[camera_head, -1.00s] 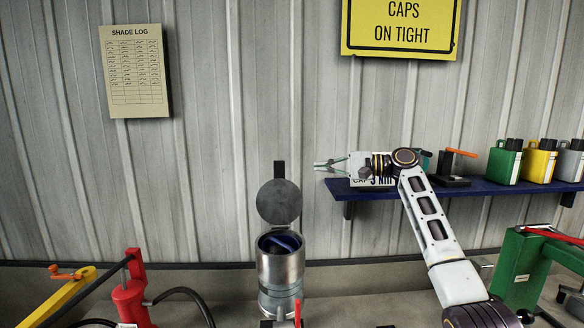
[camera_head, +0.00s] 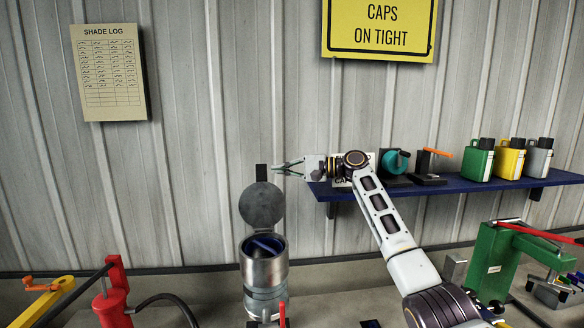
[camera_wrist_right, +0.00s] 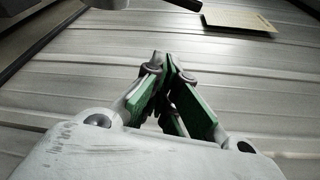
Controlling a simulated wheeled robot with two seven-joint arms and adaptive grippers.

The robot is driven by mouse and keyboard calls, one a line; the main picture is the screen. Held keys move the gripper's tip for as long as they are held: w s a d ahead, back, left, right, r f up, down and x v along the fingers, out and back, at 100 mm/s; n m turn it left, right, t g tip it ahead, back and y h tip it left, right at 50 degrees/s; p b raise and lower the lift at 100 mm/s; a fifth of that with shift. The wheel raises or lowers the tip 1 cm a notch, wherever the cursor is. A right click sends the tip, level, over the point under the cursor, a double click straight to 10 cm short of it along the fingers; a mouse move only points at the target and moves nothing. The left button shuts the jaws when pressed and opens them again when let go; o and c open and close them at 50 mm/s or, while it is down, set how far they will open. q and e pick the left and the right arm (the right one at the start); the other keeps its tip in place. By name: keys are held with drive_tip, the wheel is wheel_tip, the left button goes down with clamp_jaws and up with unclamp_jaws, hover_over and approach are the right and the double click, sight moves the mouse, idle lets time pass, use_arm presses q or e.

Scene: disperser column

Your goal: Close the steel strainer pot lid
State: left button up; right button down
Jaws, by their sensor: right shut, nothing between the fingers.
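The steel strainer pot (camera_head: 264,272) stands upright at the lower middle of the head view, with something blue inside its open mouth. Its round grey lid (camera_head: 262,205) stands up at the back of the rim, open. My right gripper (camera_head: 276,169) is shut and empty, up and just right of the lid's top, pointing left; it appears apart from the lid. In the right wrist view its green-padded fingers (camera_wrist_right: 172,75) come together with nothing between them. My left gripper is not in view.
A blue shelf (camera_head: 440,187) behind my right arm holds green, yellow and grey containers (camera_head: 510,160). A red pump (camera_head: 112,302) stands left of the pot and a green device (camera_head: 495,262) stands right. A paper log (camera_head: 110,72) hangs on the corrugated wall.

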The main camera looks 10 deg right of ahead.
drive_tip(key=shift+s+a+r+p, duration=0.2)
drive_tip(key=shift+s+a+p, duration=0.3)
drive_tip(key=shift+s, duration=0.3)
drive_tip(key=shift+s+a+r+p, duration=0.15)
drive_tip(key=shift+s+a+p, duration=0.1)
drive_tip(key=shift+s+a, duration=0.45)
drive_tip(key=shift+s, duration=0.15)
